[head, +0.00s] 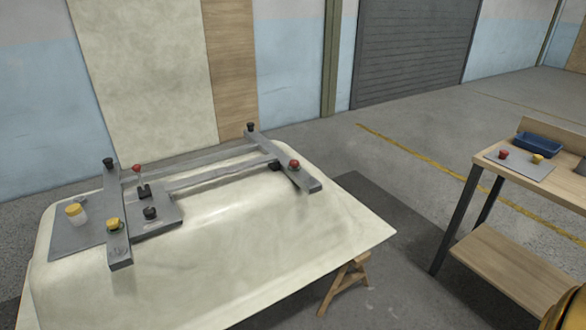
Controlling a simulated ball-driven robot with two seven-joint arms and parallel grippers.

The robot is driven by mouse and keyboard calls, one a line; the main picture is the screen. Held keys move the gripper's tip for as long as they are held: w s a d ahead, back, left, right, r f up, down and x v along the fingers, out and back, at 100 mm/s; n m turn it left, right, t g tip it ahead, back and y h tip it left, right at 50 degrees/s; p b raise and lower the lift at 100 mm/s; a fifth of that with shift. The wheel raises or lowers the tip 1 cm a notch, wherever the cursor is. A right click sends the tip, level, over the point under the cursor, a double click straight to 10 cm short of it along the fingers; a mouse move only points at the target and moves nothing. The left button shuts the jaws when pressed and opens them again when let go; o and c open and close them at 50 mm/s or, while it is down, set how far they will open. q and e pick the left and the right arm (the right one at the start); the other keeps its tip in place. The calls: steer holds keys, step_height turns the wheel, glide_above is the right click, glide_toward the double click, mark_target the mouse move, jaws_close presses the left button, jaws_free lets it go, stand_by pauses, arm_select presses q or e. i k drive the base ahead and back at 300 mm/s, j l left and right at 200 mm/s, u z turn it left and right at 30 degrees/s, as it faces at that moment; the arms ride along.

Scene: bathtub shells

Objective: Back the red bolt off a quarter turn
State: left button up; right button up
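A red-topped bolt (295,163) stands near the front end of the right grey bar (308,180) of a frame lying on a cream bathtub shell (250,245). A yellow-topped bolt (114,224) stands near the front end of the left grey bar (119,247). Black-topped bolts stand at the far ends of the left bar (108,162) and right bar (250,127). The red bolt's turn angle is too small to tell. Neither of my grippers is in view.
A grey plate on the shell's left carries a yellow-lidded jar (76,214), a red-tipped lever (136,168) and a black knob (150,213). A wooden bench (560,186) at right holds a blue tray (539,145) and red and yellow caps. Floor between is clear.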

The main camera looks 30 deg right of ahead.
mark_target(294, 163)
steer(key=i+l, duration=0.1)
steer(key=l, duration=0.35)
steer(key=i+l, duration=0.1)
steer(key=l, duration=0.35)
steer(key=i+l, duration=0.1)
steer(key=l, duration=0.3)
steer(key=i+l, duration=0.1)
steer(key=l, duration=0.35)
steer(key=i+l, duration=0.1)
steer(key=l, duration=0.35)
